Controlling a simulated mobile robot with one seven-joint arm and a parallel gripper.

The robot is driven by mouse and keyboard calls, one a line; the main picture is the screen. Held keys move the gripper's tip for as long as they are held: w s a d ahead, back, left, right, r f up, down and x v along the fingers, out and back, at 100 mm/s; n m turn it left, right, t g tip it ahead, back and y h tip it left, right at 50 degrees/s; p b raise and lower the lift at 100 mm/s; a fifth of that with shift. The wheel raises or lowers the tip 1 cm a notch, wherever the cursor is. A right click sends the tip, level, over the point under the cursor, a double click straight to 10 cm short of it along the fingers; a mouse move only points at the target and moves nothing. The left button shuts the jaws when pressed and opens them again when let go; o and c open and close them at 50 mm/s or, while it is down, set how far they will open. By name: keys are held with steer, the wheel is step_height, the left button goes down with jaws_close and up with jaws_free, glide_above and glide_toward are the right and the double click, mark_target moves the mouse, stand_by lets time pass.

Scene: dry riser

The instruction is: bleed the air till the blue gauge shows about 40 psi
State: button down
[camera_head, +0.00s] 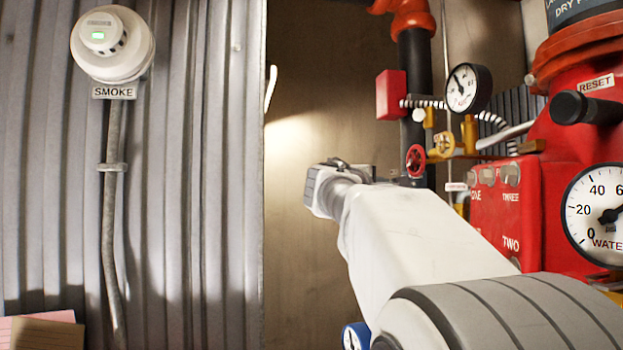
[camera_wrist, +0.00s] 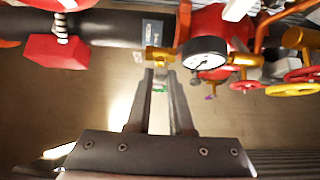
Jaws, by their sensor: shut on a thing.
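A blue-rimmed gauge (camera_head: 354,337) shows at the bottom edge of the head view, partly hidden by my arm. Its reading cannot be made out. My gripper (camera_wrist: 161,78) shows in the wrist view with its two fingers close together, shut on a small part just by a brass fitting (camera_wrist: 157,54). The held part is mostly hidden, so I cannot tell its exact form or whether it is turned. In the head view my arm hides most of the gripper. A black-rimmed gauge (camera_wrist: 205,52) stands just right of the fingertips.
A red panel (camera_head: 490,222) and the WATER gauge (camera_head: 598,212) are at right. A red box (camera_head: 391,95) hangs on the black pipe. A smoke detector (camera_head: 112,43) is at left.

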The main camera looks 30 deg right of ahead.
steer(key=shift+r, duration=0.1)
stand_by(0.3)
steer(key=c, duration=0.8)
jaws_free()
steer(key=b+v, duration=0.5)
steer(key=v, duration=1.2)
steer(key=shift+a, duration=0.25)
